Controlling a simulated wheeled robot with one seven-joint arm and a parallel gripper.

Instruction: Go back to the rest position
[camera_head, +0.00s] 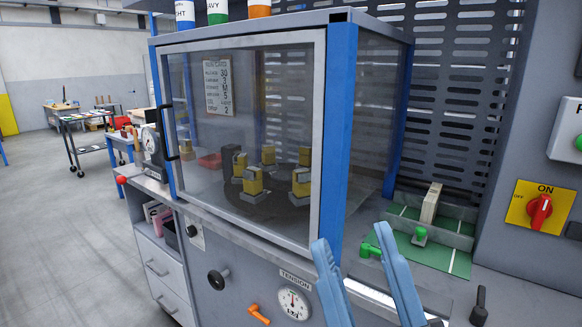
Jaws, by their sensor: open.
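My gripper (349,246) shows at the lower right of the head view as two blue fingers spread apart. It is open, with nothing between the fingertips. The fingers are in front of the right end of the cabinet and the counter beside it. My arm behind the fingers is out of the picture.
A glass-fronted cabinet (320,130) with a blue post (337,130) stands close behind the fingers. Yellow blocks (254,184) sit inside it. Open floor (60,230) lies left.

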